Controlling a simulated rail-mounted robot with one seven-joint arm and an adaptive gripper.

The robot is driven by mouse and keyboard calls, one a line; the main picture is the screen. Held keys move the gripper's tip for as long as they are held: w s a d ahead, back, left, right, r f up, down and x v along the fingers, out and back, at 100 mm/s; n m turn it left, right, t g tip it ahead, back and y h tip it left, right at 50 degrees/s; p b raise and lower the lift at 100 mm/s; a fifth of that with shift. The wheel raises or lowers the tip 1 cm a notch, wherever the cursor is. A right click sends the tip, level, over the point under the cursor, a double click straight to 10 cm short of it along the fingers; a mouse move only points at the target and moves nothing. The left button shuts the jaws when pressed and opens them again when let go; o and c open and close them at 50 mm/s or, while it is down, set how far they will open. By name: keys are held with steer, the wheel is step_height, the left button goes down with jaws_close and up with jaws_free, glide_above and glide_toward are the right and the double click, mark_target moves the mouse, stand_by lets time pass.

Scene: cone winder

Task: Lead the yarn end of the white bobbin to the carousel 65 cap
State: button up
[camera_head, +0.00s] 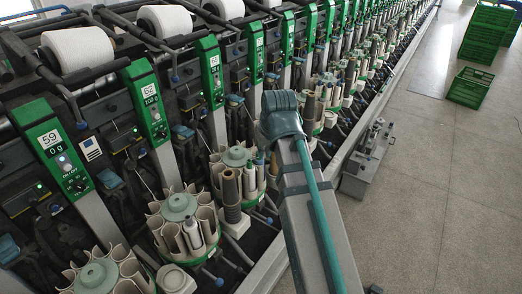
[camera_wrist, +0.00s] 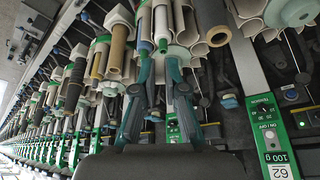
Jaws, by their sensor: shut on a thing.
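The carousel next to the one by the panel marked 62 has a pale green cap (camera_head: 236,156) at its centre; I take it for carousel 65, though its number is not readable. The cap also shows in the wrist view (camera_wrist: 185,28). A white bobbin (camera_wrist: 162,20) with a green tip stands in a pocket beside this cap. The yarn end is too thin to see. In the head view my arm hides most of my gripper.
Carousel 62 (camera_head: 180,207) holds a white bobbin (camera_head: 193,233). Panels and winding units line the back.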

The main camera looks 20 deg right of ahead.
step_height(320, 180, up, 3)
steer(key=p, duration=0.3)
steer(key=shift+s, duration=0.15)
stand_by(0.5)
